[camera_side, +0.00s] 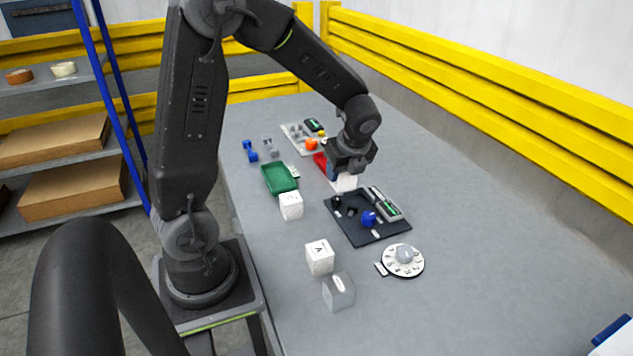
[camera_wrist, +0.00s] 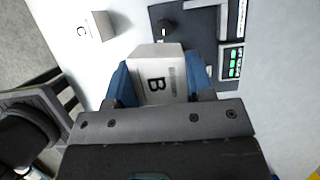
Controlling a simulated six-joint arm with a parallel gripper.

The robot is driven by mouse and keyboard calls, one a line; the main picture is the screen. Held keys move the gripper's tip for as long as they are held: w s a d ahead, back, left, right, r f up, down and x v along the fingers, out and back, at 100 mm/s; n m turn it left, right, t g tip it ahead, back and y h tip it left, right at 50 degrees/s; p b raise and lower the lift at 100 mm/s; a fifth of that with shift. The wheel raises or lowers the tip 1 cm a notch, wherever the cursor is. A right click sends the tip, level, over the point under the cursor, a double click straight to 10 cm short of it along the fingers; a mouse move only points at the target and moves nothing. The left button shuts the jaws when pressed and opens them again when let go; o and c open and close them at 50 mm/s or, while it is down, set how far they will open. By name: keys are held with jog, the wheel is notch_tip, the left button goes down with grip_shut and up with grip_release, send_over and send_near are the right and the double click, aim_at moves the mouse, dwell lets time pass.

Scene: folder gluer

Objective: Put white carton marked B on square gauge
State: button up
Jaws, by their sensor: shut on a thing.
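The white carton marked B (camera_wrist: 156,84) is between the blue fingers of my gripper (camera_wrist: 158,78) in the wrist view, with its B face towards the camera. In the side view my gripper (camera_side: 343,175) is shut on the carton (camera_side: 347,184), near the back edge of a black panel (camera_side: 352,228). I cannot tell the height of the carton above the table. I cannot tell for sure which thing is the square gauge.
The panel bears a blue knob (camera_side: 368,219), a black knob (camera_side: 337,202) and a green-lit unit (camera_side: 390,207). Carton C (camera_side: 291,206), carton A (camera_side: 320,258), a grey block (camera_side: 339,291), a round dial (camera_side: 404,258) and a green tray (camera_side: 279,178) stand around.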

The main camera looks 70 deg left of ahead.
jog(key=shift+w+a+f, duration=0.4)
jog(key=shift+w+f, duration=0.6)
jog(key=shift+f, duration=0.35)
jog(key=shift+w+a+f, duration=0.4)
jog(key=shift+w+f, duration=0.65)
jog(key=shift+f, duration=0.35)
jog(key=shift+w+a+f, duration=0.4)
jog(key=shift+w+f, duration=0.6)
jog(key=shift+f, duration=0.35)
jog(key=o, duration=1)
jog(key=shift+r, duration=0.15)
